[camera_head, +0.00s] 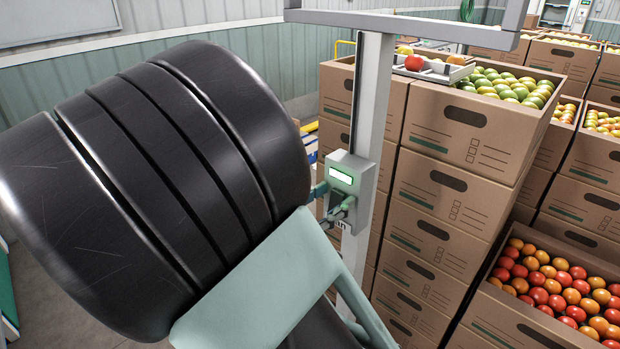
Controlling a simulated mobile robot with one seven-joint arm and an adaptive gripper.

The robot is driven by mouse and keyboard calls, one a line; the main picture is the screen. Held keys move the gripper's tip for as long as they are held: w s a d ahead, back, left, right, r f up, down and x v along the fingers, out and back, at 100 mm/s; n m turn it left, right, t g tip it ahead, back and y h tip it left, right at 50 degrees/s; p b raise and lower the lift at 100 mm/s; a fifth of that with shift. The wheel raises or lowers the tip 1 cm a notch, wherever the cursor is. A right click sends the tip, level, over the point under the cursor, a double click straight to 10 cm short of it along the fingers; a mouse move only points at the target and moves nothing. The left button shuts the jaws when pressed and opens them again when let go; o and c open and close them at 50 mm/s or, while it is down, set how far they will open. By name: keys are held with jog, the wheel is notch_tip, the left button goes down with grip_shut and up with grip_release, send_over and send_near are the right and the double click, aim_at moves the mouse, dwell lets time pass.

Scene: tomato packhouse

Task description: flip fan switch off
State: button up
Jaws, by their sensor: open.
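The fan switch is on a grey control box (364,182) fixed to an upright metal post. The box has a lit pale green display (341,176) and a dark switch area (338,197) below it. A label under it is partly hidden; only "an" reads. My gripper (333,199) is open at the front of the box, with one fingertip at its left edge and the other over its lower front. The fingers partly cover the switch, so its position and any contact cannot be told. My dark arm and pale green wrist fill the left and lower middle.
Stacked cardboard boxes (437,190) stand close behind and right of the post (371,95). Green tomatoes (505,86) fill an upper box; red and orange tomatoes (560,290) fill one at lower right. A corrugated wall (270,55) stands behind.

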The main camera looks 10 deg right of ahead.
grip_shut()
jog(key=shift+s+a+f+t+h+b, duration=0.15)
jog(key=shift+f+t+h+b, duration=0.2)
jog(key=shift+t+h+b, duration=0.2)
jog(key=shift+a+f+t+h+b, duration=0.15)
jog(key=shift+t+h+b, duration=0.3)
jog(key=shift+h, duration=0.5)
grip_release()
